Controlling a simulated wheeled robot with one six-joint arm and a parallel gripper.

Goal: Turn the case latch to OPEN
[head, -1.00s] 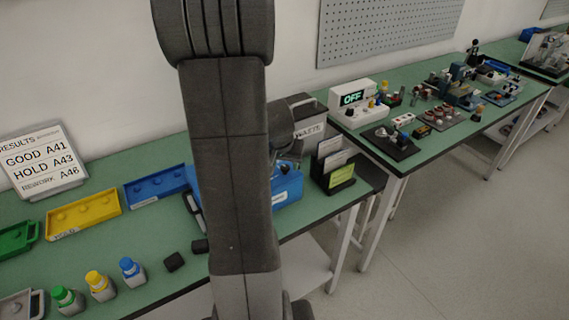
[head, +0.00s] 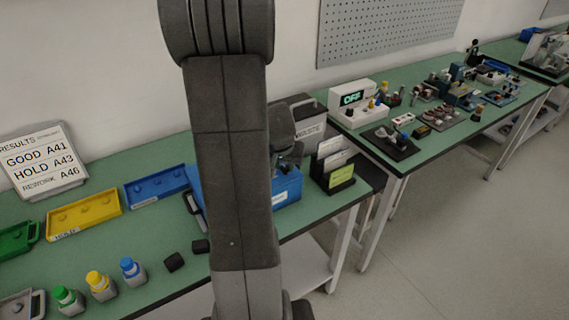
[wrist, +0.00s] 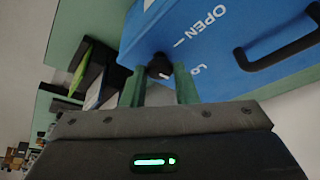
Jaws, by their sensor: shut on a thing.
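The blue case (wrist: 215,45) fills the upper right of the wrist view, with the printed word OPEN and part of another label starting "LO". Its latch (wrist: 160,66) is a small black knob with a pale mark, beside these labels. My gripper (wrist: 161,78) has its two green fingers on either side of the knob and is shut on it. Which label the mark points to is hard to tell. In the head view the case (head: 289,190) stands on the bench, largely hidden by my arm, and the latch is hidden.
The case handle (wrist: 283,50) is at the right of the wrist view. In the head view a black card holder (head: 335,172) stands just right of the case. A blue tray (head: 156,187) and a yellow tray (head: 84,214) lie to the left, with small bottles in front.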

